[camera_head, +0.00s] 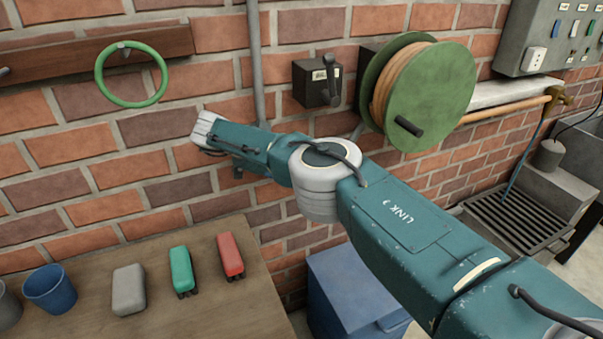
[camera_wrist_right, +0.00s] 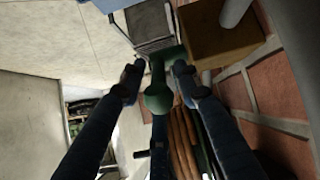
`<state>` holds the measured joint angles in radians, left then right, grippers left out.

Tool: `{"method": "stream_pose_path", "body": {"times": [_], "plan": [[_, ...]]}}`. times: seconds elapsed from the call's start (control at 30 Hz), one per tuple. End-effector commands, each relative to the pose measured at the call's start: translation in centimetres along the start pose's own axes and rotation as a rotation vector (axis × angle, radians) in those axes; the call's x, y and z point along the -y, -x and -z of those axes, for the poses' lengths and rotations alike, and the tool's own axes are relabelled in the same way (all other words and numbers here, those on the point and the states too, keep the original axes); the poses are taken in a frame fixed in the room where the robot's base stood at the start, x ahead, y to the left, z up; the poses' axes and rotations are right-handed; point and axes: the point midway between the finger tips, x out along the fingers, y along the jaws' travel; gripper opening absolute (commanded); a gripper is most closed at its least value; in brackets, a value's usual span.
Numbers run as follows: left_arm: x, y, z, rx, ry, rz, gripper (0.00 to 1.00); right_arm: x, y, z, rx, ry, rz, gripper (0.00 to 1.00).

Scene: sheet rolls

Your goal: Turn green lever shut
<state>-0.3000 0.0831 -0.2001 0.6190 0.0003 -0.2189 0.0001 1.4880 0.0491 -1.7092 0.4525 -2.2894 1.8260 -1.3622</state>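The green lever (camera_wrist_right: 158,95) shows in the right wrist view, with a rounded end towards the camera and a narrower stem behind it. A gap seems to remain between the fingertips and the stem; I cannot tell whether either finger touches. In the head view my right arm crosses from the lower right towards the brick wall, and neither this lever nor the right fingertips can be made out. My left gripper is not in view.
A green hose reel (camera_head: 425,95), a grey switch box with a dark lever (camera_head: 317,83) and a green ring (camera_head: 104,88) are on the wall. The wooden table (camera_head: 205,315) holds a blue cup (camera_head: 50,288) and several small blocks. A blue box (camera_head: 345,295) stands below my arm.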

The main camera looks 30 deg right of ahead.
Motion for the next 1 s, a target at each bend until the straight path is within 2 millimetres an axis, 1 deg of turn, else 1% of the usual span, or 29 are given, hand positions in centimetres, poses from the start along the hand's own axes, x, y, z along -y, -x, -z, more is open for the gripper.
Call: {"method": "stream_pose_path", "body": {"times": [0.3, 0.5, 0.63, 0.87, 0.93, 1.0], "plan": [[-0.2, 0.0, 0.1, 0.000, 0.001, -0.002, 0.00, -0.7, 3.9, 4.6, -0.001, -0.003, 0.006, 0.33], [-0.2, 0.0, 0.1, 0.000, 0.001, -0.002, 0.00, -1.2, 5.6, 6.6, -0.001, -0.001, 0.004, 0.33], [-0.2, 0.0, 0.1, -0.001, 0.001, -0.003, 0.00, -1.4, 5.9, 7.1, -0.001, 0.000, 0.001, 0.33], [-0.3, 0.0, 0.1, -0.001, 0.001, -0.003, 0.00, -1.4, 6.0, 7.2, 0.000, 0.000, 0.001, 0.33], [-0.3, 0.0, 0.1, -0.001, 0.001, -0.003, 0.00, -1.4, 6.0, 7.2, 0.000, 0.000, 0.001, 0.23], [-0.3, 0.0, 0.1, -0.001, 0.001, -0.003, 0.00, -1.4, 6.0, 7.2, 0.000, 0.000, 0.001, 0.09]]}}
